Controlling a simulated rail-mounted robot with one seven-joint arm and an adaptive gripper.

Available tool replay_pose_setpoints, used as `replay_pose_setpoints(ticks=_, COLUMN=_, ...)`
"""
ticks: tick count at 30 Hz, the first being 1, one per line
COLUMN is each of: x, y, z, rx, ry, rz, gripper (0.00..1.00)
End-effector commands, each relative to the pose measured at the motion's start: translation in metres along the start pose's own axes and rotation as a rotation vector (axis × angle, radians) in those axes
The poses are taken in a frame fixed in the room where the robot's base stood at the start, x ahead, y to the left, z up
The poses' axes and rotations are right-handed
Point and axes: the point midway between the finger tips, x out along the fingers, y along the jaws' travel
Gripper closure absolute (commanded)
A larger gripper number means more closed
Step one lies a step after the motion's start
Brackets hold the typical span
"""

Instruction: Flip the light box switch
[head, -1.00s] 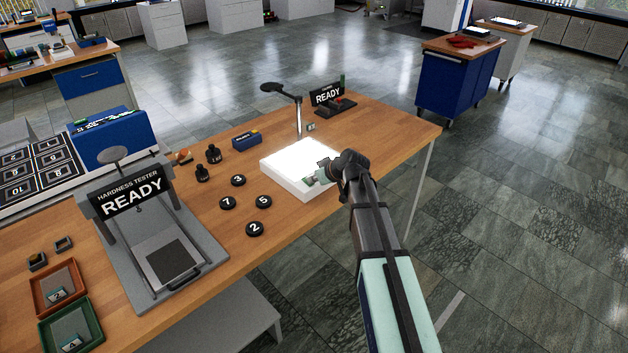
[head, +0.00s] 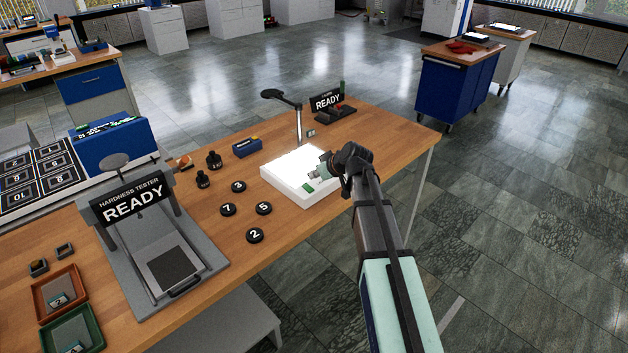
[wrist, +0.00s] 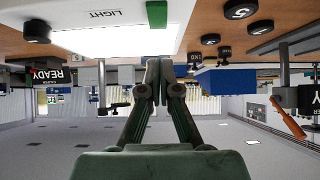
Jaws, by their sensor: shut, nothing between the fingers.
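The light box (head: 285,179) is a white slab on the wooden bench, with its top panel glowing bright white. Its green switch (head: 308,187) is on the front rim, at the near right side. In the wrist view the green switch (wrist: 157,14) is at the top edge, beside the upside-down word LIGHT on the rim. My gripper (head: 315,176) is just above the switch at the box's front right. In the wrist view my gripper (wrist: 158,72) has its fingers together and empty, with a gap in the picture between the tips and the switch.
Several numbered black discs (head: 228,209) lie left of the box. Weights (head: 214,160) and a blue box (head: 247,147) stand behind them. A lamp-like stand (head: 298,122) rises behind the box. The hardness tester (head: 150,235) stands at the left.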

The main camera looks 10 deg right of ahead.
Motion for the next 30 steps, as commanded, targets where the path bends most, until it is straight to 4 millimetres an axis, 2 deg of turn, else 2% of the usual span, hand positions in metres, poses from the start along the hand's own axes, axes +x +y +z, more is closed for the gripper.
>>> replay_pose_setpoints(ticks=6, x=-0.047, y=-0.001, z=0.010, rx=0.001, ry=0.002, rz=0.003, gripper=1.00)
replay_pose_setpoints(ticks=13, x=-0.083, y=0.000, z=0.013, rx=0.001, ry=0.001, rz=0.001, gripper=1.00)
replay_pose_setpoints(ticks=19, x=-0.098, y=0.000, z=0.013, rx=0.001, ry=0.000, rz=0.000, gripper=1.00)
replay_pose_setpoints(ticks=30, x=-0.099, y=0.000, z=0.013, rx=0.001, ry=0.000, rz=-0.001, gripper=1.00)
